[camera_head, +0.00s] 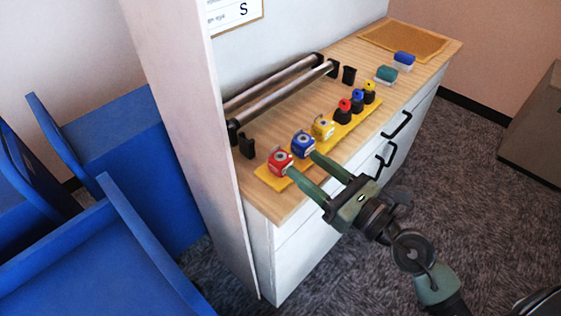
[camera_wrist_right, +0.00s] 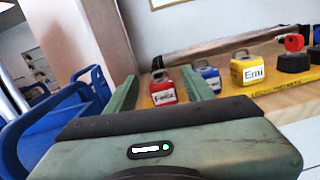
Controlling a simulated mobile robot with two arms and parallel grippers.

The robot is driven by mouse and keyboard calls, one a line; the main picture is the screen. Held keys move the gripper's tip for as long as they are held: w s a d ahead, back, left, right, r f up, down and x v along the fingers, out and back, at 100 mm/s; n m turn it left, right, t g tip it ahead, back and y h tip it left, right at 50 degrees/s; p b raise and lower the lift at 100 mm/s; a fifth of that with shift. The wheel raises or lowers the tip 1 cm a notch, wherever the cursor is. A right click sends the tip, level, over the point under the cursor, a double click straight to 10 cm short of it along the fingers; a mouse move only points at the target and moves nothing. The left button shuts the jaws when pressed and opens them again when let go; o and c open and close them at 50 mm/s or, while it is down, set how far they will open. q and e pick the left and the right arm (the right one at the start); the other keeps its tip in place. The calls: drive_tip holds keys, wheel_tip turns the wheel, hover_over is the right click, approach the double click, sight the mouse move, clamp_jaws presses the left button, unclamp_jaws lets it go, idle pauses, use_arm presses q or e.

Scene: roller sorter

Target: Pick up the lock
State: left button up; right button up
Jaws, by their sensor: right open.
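Three padlocks sit in a row on a yellow strip (camera_head: 268,177) on the cabinet top: a red lock (camera_head: 279,162), a blue lock (camera_head: 303,144) and a yellow lock (camera_head: 323,128). The wrist view shows their white name labels; the red lock (camera_wrist_right: 163,90) seems to read "Felix", the yellow lock (camera_wrist_right: 253,71) "Emi", and the blue lock (camera_wrist_right: 211,80) is partly behind a finger. My right gripper (camera_head: 304,163) is open and empty, its fingertips close to the red and blue locks. In the wrist view the red lock appears between the fingers. Contact cannot be told. My left gripper is not in view.
Red, blue and yellow knobs on black bases (camera_head: 344,113) stand farther along the strip. Behind are metal rollers (camera_head: 285,90) with black brackets. Teal (camera_head: 386,75) and blue (camera_head: 404,58) blocks and an orange mat (camera_head: 405,40) lie at the far end. A white panel (camera_head: 180,110) borders the left.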

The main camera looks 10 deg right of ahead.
sight(280, 156)
drive_tip(key=shift+a+f+n+g, duration=0.2)
drive_tip(key=shift+f+n+g, duration=0.2)
drive_tip(key=shift+f+n, duration=0.2)
drive_tip(key=shift+w+a+f, duration=0.1)
drive_tip(key=shift+w+a, duration=0.1)
drive_tip(key=x, duration=0.2)
drive_tip(key=p+x, duration=0.1)
drive_tip(key=x, duration=0.1)
drive_tip(key=p+x, duration=0.1)
drive_tip(key=x, duration=0.1)
drive_tip(key=shift+w+f, duration=0.25)
drive_tip(key=shift+f, duration=0.1)
drive_tip(key=shift+w+a+f, duration=0.1)
drive_tip(key=shift+w+a, duration=0.2)
clamp_jaws()
